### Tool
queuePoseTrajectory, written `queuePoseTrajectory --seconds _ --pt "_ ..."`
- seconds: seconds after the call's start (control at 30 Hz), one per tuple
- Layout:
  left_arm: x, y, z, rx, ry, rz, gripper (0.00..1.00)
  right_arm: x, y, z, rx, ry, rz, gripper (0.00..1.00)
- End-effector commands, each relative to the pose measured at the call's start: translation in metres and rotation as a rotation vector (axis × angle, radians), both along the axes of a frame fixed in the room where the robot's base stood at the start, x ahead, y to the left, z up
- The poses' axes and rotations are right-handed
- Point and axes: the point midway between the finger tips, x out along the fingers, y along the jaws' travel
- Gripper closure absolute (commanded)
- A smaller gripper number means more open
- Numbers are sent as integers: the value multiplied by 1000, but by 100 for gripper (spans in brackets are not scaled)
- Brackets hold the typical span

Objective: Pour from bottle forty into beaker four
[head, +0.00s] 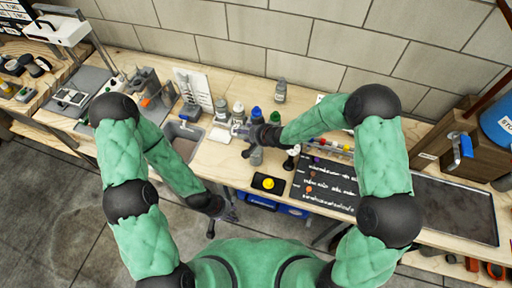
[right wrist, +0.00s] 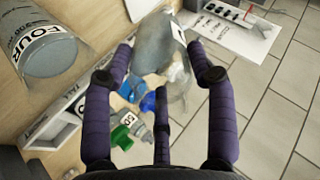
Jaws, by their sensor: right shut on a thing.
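My right gripper (head: 250,135) is over the bench in the head view. In the right wrist view its purple fingers (right wrist: 160,65) are shut around a clear bottle with grey contents (right wrist: 158,42); the white label on it is only partly readable. A beaker marked FOUR (right wrist: 48,50), with grey contents, is at the upper left of the right wrist view, apart from the held bottle. I cannot single out this beaker in the head view. My left gripper (head: 223,222) hangs low in front of the bench edge, fingers apart and empty.
Several capped bottles, one with a blue cap (head: 257,112), stand near the right gripper. A sink (head: 182,138) is to the left. A black pad with a yellow item (head: 269,183) and a black board (head: 325,187) lie to the right.

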Motion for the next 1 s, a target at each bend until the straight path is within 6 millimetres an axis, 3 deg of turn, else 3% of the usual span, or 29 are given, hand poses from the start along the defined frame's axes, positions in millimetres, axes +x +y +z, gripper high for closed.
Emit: queuePoseTrajectory --seconds 1.0 --pt "0 0 -10 0 0 0 60 1 0 3 47 -43 -1 95"
